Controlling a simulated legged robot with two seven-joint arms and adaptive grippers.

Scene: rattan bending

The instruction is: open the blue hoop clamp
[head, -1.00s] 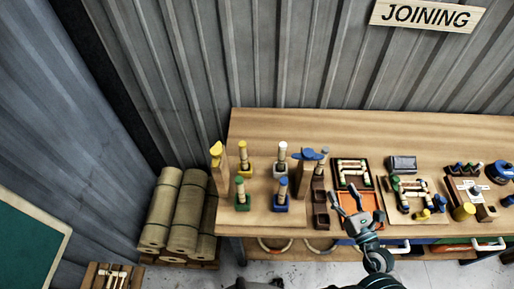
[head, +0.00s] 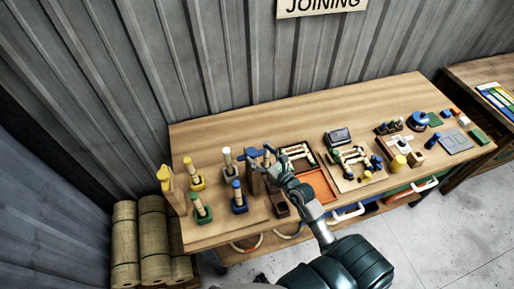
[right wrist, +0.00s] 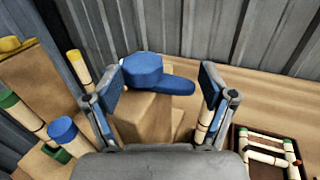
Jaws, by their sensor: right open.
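The blue hoop clamp (right wrist: 150,74) sits on top of a wooden post (right wrist: 145,115). It has a rounded blue head and a blue lever that points right in the right wrist view. In the head view the clamp (head: 249,153) shows near the middle of the bench, partly covered by my gripper. My right gripper (head: 270,163) is open at the clamp. My left gripper is not in view.
Several capped rattan pegs, such as the white-topped one (head: 228,160) and the blue-based one (head: 238,198), stand left of the clamp. A yellow-topped post (head: 167,183) is at the far left. An orange tray (head: 320,185) lies to the right. The back of the bench (head: 270,115) is clear.

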